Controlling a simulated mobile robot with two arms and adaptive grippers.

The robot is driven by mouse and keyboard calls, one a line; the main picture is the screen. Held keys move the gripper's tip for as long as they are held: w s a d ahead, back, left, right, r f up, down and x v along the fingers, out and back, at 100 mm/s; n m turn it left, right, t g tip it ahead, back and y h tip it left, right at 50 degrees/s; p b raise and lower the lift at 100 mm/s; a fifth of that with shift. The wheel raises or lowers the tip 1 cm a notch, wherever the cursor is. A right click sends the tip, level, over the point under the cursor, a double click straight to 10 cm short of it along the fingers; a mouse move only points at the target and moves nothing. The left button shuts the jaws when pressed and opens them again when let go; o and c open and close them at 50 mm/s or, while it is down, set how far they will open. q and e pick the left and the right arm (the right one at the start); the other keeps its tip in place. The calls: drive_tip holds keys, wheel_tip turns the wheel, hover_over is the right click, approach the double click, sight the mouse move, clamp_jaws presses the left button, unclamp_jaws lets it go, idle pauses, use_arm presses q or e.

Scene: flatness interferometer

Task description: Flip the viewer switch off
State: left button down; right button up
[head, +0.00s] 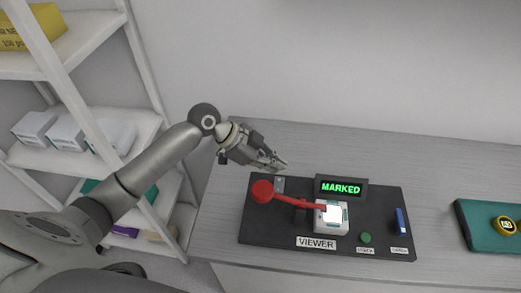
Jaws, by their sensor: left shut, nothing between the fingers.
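The viewer (280,234) is a dark flat panel on the table with a white "VIEWER" label at its front. A red arm (297,202) with a round red end reaches over a white block (333,228) with a bright top. My left gripper (281,164) is shut and empty, just behind and above the grey plate. My right gripper is out of view.
A green button (365,238) and a blue upright piece (400,221) are at the panel's right. A teal mat (477,238) with a yellow-and-black round item (506,225) lies farther right. White shelves (75,65) with boxes stand left. The table behind the panel is clear.

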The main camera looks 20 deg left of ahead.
sight(277, 182)
use_arm(q)
drive_tip(key=f, duration=0.1)
drive_tip(key=f+p, duration=0.1)
drive_tip(key=w+d+f, duration=0.1)
drive_tip(key=shift+d+f, duration=0.1)
drive_tip(key=shift+f, duration=0.3)
drive_tip(key=shift+f+p, duration=0.35)
drive_tip(key=shift+f, duration=0.45)
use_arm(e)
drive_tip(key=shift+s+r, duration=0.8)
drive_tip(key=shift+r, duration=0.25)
use_arm(q)
drive_tip(key=shift+w+a+f+b, duration=0.2)
drive_tip(key=shift+f+b, duration=0.2)
drive_tip(key=shift+b, duration=0.35)
drive_tip(key=shift+s+r, duration=0.1)
drive_tip(key=shift+r, duration=0.1)
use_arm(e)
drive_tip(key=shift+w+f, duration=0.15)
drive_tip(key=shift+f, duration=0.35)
use_arm(q)
drive_tip(key=shift+s+d+p, duration=0.1)
drive_tip(key=shift+p, duration=0.2)
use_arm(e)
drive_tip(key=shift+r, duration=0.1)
